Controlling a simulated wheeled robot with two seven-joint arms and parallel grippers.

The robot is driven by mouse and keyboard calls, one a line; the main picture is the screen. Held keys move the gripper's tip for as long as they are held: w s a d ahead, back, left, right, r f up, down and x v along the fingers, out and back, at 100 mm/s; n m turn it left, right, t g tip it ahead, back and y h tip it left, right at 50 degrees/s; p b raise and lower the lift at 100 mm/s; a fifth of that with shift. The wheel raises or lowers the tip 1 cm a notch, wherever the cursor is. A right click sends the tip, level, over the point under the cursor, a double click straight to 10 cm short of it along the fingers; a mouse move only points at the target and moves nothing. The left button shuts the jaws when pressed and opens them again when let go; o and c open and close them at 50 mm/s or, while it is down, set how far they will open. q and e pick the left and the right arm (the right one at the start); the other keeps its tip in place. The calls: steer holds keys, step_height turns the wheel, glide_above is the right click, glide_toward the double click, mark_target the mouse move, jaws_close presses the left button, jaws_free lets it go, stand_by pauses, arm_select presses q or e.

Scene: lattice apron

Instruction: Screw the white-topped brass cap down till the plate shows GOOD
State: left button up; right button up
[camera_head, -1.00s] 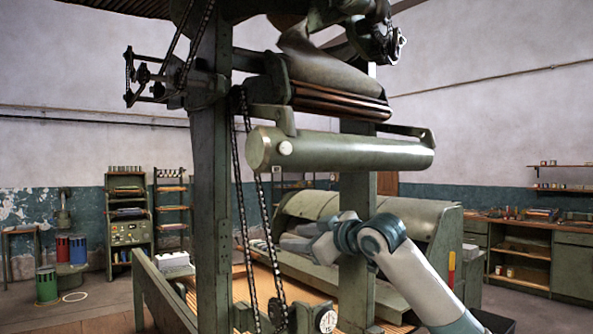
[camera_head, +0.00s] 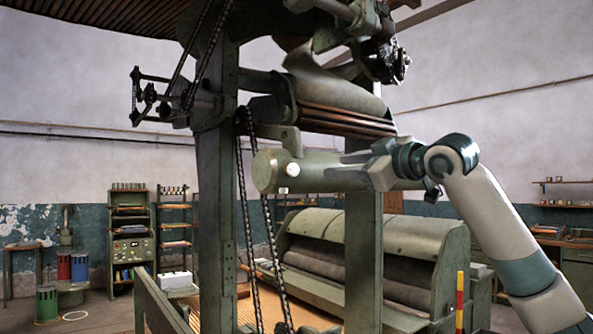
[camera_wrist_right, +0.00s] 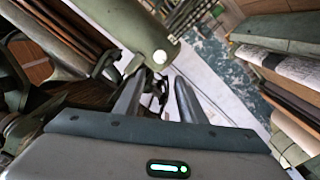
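The cap shows as a round white top (camera_head: 293,169) near the left end of the green cylinder (camera_head: 315,172). Its brass part cannot be made out. A tiny pale plate (camera_head: 283,190) sits just below it; any wording is too small to read. In the right wrist view the white top (camera_wrist_right: 160,57) lies just beyond the fingertips. My right gripper (camera_head: 333,171) is in front of the cylinder, its fingers pointing left toward the cap and apart from it. In the wrist view the right gripper (camera_wrist_right: 160,78) is open and empty. My left gripper is not in view.
A green post (camera_head: 215,215) and hanging chains (camera_head: 241,190) stand left of the cap. Rollers (camera_head: 345,122) lie just above the cylinder. A covered machine bed (camera_head: 370,235) is below. Shelves (camera_head: 130,235) and drums (camera_head: 80,267) stand far off at the left.

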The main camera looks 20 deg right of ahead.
mark_target(294, 169)
steer(key=p+x, duration=0.7)
steer(key=x, duration=0.8)
steer(key=shift+w+a, duration=0.15)
steer(key=shift+w, duration=0.15)
steer(key=shift+p+x, duration=0.45)
steer(key=shift+x, duration=0.45)
steer(key=shift+f, duration=0.1)
steer(key=shift+c, duration=0.6)
steer(key=c, duration=0.6)
